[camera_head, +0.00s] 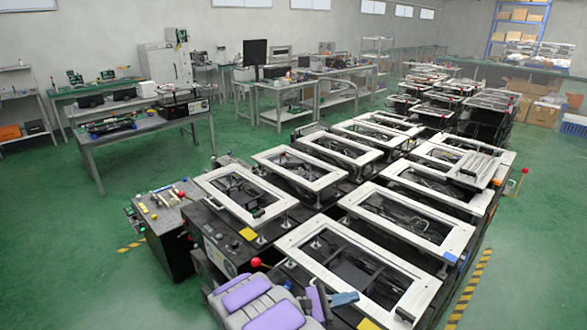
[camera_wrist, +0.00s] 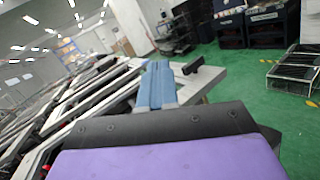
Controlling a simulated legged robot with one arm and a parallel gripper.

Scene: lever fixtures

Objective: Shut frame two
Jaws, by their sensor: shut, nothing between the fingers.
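Several white rectangular frames sit over black fixtures in rows; no numbers are legible, so I cannot tell which is frame two. The nearest white frame (camera_head: 416,293) is at the lower middle of the head view, apparently raised above its black base on short posts. Another white frame (camera_head: 215,201) is behind it to the left. My gripper (camera_head: 345,298) has blue fingers and is at the near side of the nearest frame, shut and empty; contact is unclear. In the wrist view the blue fingers (camera_wrist: 157,85) are together, beside a white frame edge with a black handle (camera_wrist: 193,64).
A red ball knob (camera_head: 256,262) stands left of the nearest frame. A small black table with tools (camera_head: 165,205) is at the left. Workbenches (camera_head: 140,129) stand behind. Green floor (camera_head: 80,285) is open at the lower left.

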